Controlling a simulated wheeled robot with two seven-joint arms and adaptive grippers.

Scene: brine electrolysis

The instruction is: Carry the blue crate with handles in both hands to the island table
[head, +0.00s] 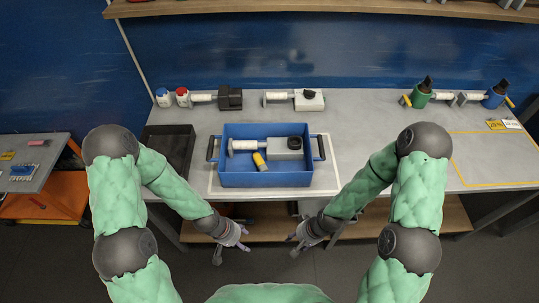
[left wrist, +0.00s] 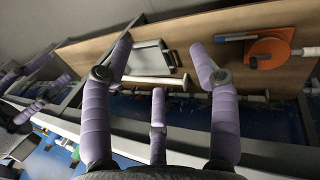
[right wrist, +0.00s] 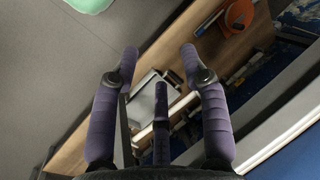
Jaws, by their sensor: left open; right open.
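The blue crate (head: 266,179) sits on the grey bench inside a white outlined rectangle in the head view. It has a dark handle on its left side (head: 211,148) and another on its right side (head: 320,147). A grey device with a white cylinder (head: 285,147) and a small yellow-capped item (head: 260,161) lie inside it. My left gripper (head: 232,248) is open and empty, in front of the bench edge, below and left of the crate. My right gripper (head: 298,245) is open and empty, below and right of the crate. Neither touches the crate. The island table cannot be identified.
A black tray (head: 168,147) lies left of the crate. Bottles, a dark device (head: 230,98) and a grey device (head: 308,100) stand behind it. Green and blue tools (head: 420,93) stand at the right. A wooden lower shelf (head: 262,226) runs under the bench. A side table (head: 30,162) stands left.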

